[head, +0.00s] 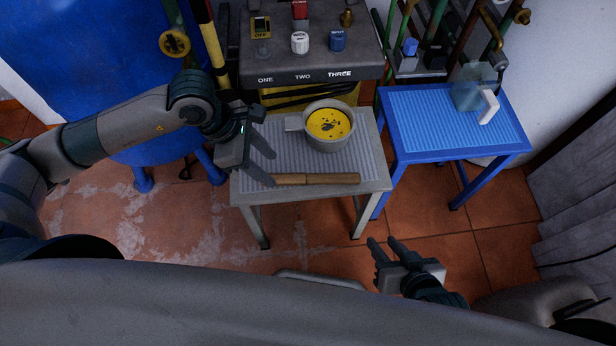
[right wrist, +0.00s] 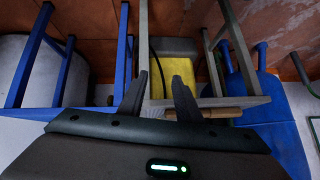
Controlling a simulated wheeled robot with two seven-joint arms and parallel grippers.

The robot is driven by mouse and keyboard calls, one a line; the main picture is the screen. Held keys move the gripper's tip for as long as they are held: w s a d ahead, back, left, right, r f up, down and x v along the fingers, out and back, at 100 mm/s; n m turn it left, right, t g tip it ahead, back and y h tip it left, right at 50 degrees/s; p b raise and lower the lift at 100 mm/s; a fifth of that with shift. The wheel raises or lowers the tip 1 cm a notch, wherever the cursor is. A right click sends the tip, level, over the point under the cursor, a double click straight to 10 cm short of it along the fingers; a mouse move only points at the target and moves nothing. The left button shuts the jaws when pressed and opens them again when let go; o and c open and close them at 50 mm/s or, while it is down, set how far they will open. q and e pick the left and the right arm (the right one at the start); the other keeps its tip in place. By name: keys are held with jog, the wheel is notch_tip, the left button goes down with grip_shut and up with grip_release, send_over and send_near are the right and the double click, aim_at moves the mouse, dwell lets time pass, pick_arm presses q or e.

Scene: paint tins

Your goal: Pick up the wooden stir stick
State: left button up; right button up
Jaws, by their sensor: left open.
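The wooden stir stick (head: 318,179) lies flat along the front edge of the grey ribbed table (head: 371,174). A brownish bar, likely this stick, shows at the table edge in the right wrist view (right wrist: 212,113). My left gripper (head: 271,168) is open at the stick's left end. One finger is close to that end and the other lies further back; I cannot tell if it touches. A grey pot (head: 343,143) with yellow paint stands behind the stick. My right gripper (head: 385,248) is open and empty in front of the table, low to the right.
A blue table (head: 408,131) with a translucent jug (head: 467,92) stands to the right. Behind is a grey panel (head: 285,73) with knobs labelled ONE, TWO, THREE. A large blue tank (head: 90,75) stands at the left. Tiled floor is clear in front.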

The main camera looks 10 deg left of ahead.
aim_at(283, 177)
pick_arm(q)
jog(key=shift+x, duration=0.95)
jog(key=shift+w+x, duration=0.2)
jog(key=shift+x, duration=1.1)
jog(key=shift+w+x, duration=0.15)
jog(key=shift+x, duration=1.15)
jog(key=shift+b, duration=0.4)
grip_shut()
